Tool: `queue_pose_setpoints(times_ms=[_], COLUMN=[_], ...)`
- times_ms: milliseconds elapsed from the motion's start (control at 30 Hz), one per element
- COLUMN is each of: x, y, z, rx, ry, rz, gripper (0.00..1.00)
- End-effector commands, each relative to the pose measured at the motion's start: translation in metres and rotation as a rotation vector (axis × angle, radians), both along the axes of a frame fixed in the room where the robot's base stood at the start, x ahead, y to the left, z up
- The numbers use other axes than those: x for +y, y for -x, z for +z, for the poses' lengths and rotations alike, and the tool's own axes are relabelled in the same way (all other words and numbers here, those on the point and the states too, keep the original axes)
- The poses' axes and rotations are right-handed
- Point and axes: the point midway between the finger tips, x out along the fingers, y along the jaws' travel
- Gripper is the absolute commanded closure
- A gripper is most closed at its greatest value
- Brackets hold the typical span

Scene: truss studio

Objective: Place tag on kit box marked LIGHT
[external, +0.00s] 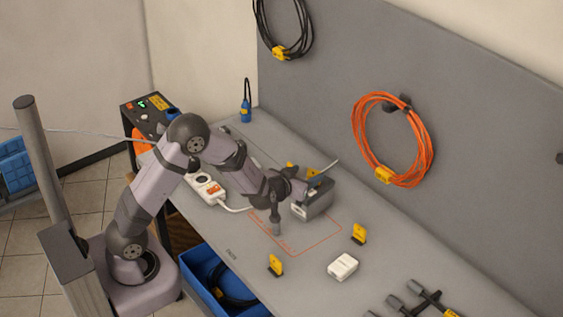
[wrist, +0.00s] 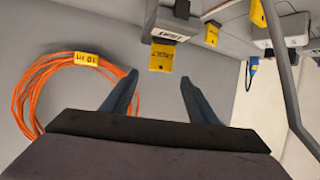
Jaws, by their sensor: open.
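In the external view a grey kit box (external: 313,206) with a white label stands on the bench beside my gripper (external: 297,188). The wrist view is upside down and shows a grey box (wrist: 181,12) with a white label that seems to read LIGHT. A yellow tag (wrist: 163,57) with dark lettering meets that box's top edge. Contact between them is hard to judge. My gripper (wrist: 159,77) is open, its two fingers on either side of the tag's line and just short of it, with nothing between them. In the external view my arm partly hides the fingers.
More yellow tags stand on the bench, one right of the red outline (external: 359,234) and one in front (external: 275,265). A white box (external: 343,266) sits nearby. A power strip (external: 206,188) lies left. An orange cable coil (external: 428,150) hangs on the wall panel.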

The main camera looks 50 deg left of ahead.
Motion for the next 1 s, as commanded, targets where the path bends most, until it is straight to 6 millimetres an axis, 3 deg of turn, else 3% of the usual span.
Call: queue_pose_setpoints(times_ms=[200,500,1000], x=[-0.014,-0.026,-0.030], y=[0.031,0.061,0.069], z=[0.013,0.027,0.029], rx=[-0.002,-0.001,0.009], ry=[0.001,0.000,0.009], rz=[-0.004,-0.002,-0.012], gripper=[0.46,0.46,0.46])
